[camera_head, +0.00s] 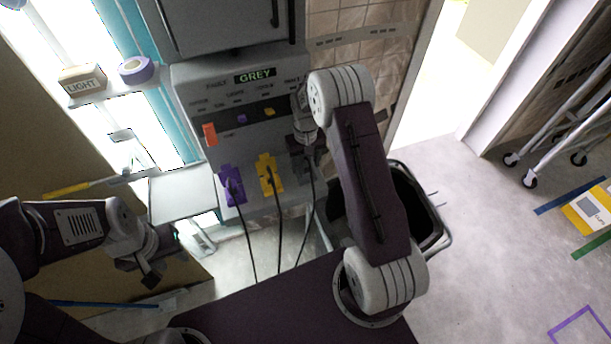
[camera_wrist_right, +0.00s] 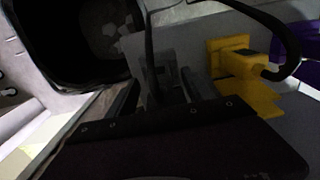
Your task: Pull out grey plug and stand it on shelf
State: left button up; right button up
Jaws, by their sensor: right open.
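The panel (camera_head: 225,115) has a lit display reading GREY. A purple plug (camera_head: 232,186) and a yellow plug (camera_head: 267,173) sit in its lower part, each with a black cable. My right gripper (camera_head: 305,158) is at the panel, right of the yellow plug. In the right wrist view the grey plug (camera_wrist_right: 158,66) shows between the open fingers of that gripper (camera_wrist_right: 160,88); contact cannot be told. In the head view the gripper mostly hides it. A pale shelf (camera_head: 182,192) is left of the panel. My left gripper (camera_head: 150,272) is below the shelf, its jaw state unclear.
An upper shelf (camera_head: 112,88) holds a box marked LIGHT (camera_head: 82,80) and a purple tape roll (camera_head: 136,69). A black bin (camera_head: 415,205) stands right of the panel, partly behind my right arm. A wheeled metal frame (camera_head: 560,125) is far right.

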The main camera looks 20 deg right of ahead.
notch_tip(320, 180, down, 2)
jog(key=shift+b, duration=0.3)
pick_arm(q)
jog(key=shift+a+f, duration=0.1)
jog(key=shift+f, duration=0.5)
pick_arm(e)
jog(key=shift+a+r, duration=0.1)
pick_arm(q)
jog(key=shift+r, duration=0.25)
pick_arm(e)
grip_shut()
pick_arm(q)
jog(key=shift+p, duration=0.35)
pick_arm(e)
jog(key=shift+r, duration=0.1)
